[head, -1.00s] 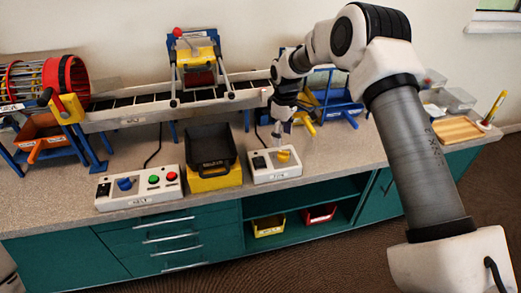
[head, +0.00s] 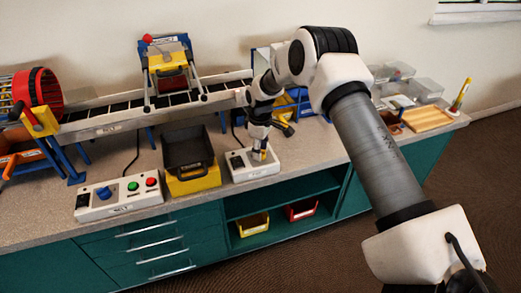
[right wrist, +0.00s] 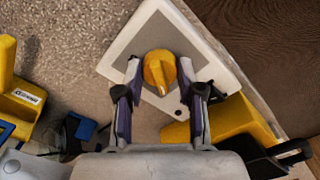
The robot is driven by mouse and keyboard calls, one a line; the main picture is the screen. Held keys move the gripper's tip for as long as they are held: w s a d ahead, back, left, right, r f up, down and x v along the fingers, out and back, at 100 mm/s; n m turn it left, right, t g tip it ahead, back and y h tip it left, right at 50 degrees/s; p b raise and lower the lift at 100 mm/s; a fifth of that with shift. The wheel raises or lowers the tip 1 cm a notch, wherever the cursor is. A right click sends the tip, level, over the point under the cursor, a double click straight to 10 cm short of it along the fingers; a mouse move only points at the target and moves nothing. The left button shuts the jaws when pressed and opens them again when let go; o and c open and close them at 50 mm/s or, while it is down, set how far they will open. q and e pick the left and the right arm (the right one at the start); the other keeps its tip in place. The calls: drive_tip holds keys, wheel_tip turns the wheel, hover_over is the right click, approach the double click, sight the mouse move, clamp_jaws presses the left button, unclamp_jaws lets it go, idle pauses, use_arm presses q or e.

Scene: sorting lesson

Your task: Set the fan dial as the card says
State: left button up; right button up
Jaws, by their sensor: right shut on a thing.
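The fan control box (head: 262,171) is a white box with a grey top, standing near the front edge of the counter. Its yellow dial (right wrist: 159,72) has a raised pointer ridge and shows in the right wrist view; in the head view the fingers mostly cover it. My right gripper (head: 259,154) points down at the box. In the right wrist view its two fingers (right wrist: 160,70) sit on either side of the dial, shut on it. The box's lettering is too small to read, and I cannot make out a card. My left gripper is out of view.
A black bin on a yellow base (head: 200,182) stands close left of the fan box. Further left is a white box with a blue knob and green and red buttons (head: 120,197). A conveyor (head: 110,124) runs behind. A wooden tray (head: 427,119) lies at the right.

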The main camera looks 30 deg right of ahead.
drive_tip(key=shift+m, duration=0.3)
drive_tip(key=shift+s+m+p, duration=0.1)
drive_tip(key=shift+m+p, duration=0.75)
drive_tip(key=shift+m, duration=0.05)
drive_tip(key=m+p, duration=0.1)
drive_tip(key=m, duration=0.1)
drive_tip(key=shift+m, duration=0.3)
drive_tip(key=m+p, duration=0.2)
drive_tip(key=m, duration=0.4)
drive_tip(key=shift+f+p, duration=0.1)
drive_tip(key=shift+p, duration=0.3)
drive_tip(key=m+p, duration=0.2)
drive_tip(key=m, duration=0.4)
drive_tip(key=shift+m, duration=0.3)
drive_tip(key=m+p, duration=0.1)
drive_tip(key=m, duration=0.5)
drive_tip(key=shift+f, duration=0.1)
drive_tip(key=shift+s, duration=0.1)
